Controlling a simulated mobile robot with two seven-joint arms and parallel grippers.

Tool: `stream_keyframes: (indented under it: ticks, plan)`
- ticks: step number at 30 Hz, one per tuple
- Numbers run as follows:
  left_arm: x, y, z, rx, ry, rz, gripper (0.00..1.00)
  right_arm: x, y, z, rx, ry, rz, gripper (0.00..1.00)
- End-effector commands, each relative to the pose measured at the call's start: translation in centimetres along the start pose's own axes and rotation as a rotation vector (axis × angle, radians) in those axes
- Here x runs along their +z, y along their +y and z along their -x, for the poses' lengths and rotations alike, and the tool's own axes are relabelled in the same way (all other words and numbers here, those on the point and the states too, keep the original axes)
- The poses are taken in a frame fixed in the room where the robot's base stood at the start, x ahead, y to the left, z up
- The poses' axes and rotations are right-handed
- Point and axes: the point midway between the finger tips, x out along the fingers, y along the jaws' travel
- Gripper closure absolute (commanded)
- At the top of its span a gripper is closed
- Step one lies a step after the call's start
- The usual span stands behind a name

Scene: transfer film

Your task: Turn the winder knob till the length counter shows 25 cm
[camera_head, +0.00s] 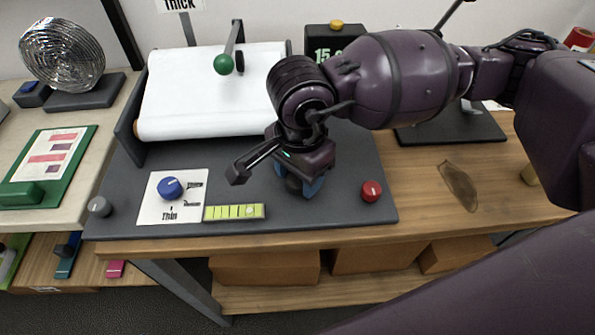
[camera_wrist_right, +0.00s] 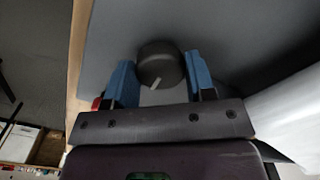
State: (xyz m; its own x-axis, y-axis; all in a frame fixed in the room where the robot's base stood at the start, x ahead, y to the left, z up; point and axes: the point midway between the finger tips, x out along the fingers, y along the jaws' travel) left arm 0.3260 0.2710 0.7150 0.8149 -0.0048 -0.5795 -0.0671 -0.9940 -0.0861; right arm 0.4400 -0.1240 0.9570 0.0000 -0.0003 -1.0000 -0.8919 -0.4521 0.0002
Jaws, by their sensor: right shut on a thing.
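The dark winder knob (camera_head: 293,186) stands on the grey machine base, mostly hidden under my right gripper (camera_head: 304,187). In the right wrist view the round black knob (camera_wrist_right: 158,62) has a pale pointer line and sits between the blue fingers of my right gripper (camera_wrist_right: 161,78), which is shut on it. The length counter (camera_head: 323,45) is a black box behind the arm. Its green digits begin with 15; the rest is partly hidden by my arm. My left gripper is not in view.
A white film roll (camera_head: 205,95) lies on the machine, with a green-balled lever (camera_head: 223,64) above it. A blue dial (camera_head: 170,188), a yellow-green level strip (camera_head: 234,212), a grey knob (camera_head: 99,206) and a red button (camera_head: 371,191) are on the base (camera_head: 130,222).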

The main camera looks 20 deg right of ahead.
Motion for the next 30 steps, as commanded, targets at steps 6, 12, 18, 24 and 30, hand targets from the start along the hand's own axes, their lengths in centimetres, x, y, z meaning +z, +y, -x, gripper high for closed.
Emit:
stream_keyframes:
  ticks: [6,12,18,24,30]
  plan:
    - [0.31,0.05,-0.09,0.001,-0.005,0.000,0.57,0.00,-0.01,-0.06,0.000,-0.001,0.043,0.74]
    - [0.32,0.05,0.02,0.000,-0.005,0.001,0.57,0.01,0.00,0.00,0.000,-0.001,0.050,0.74]
    - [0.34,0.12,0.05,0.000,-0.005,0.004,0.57,0.01,0.00,0.01,0.000,-0.001,0.050,0.74]
    - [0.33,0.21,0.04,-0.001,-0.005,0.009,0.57,0.01,0.00,0.01,0.000,-0.001,0.049,0.26]
    - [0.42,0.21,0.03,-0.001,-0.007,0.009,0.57,0.01,0.00,0.01,0.000,-0.001,0.049,0.24]
